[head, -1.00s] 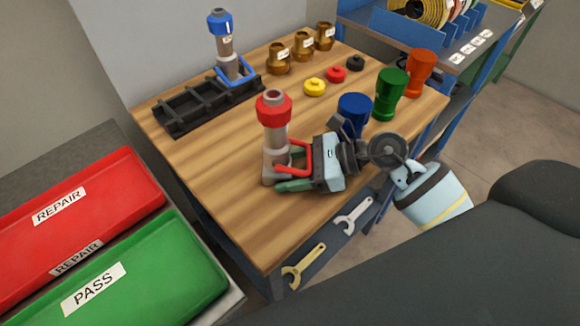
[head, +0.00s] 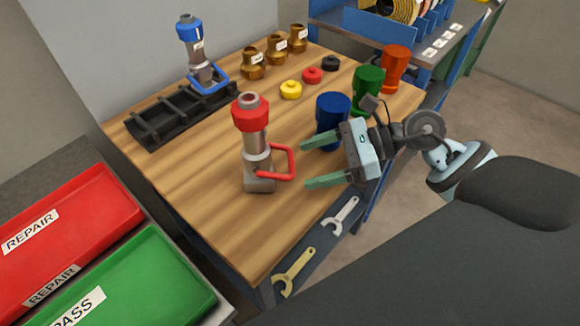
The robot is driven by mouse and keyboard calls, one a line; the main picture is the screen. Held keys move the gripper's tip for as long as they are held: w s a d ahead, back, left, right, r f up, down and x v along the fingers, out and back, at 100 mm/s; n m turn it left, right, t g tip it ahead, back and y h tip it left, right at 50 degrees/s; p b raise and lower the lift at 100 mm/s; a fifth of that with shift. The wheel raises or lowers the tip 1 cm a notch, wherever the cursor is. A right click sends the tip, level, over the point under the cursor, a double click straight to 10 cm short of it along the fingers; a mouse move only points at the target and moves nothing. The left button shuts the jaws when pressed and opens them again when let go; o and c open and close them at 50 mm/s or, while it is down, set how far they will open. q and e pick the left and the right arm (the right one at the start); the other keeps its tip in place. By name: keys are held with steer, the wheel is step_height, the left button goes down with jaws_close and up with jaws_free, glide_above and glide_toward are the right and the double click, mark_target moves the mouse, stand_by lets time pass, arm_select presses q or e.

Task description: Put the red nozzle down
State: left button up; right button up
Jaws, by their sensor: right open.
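The red nozzle (head: 256,148) stands upright on the wooden table (head: 195,190), near its front edge. It has a red top, a grey body and a red loop handle on its right side. My right gripper (head: 312,161) is open and empty to the right of the nozzle. Its green fingers point left toward the handle, with a gap between fingertips and handle. My left gripper is not in view.
A blue-topped nozzle (head: 197,52) stands in a black rack (head: 160,128) at the back left. Blue (head: 331,112), green (head: 368,88) and orange (head: 396,66) cups stand behind my right gripper. Red (head: 95,222) and green (head: 150,285) trays lie at left. Bare wood surrounds the red nozzle's left side.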

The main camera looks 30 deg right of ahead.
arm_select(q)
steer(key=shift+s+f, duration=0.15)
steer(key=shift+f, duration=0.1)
arm_select(e)
steer(key=shift+v, duration=1.4)
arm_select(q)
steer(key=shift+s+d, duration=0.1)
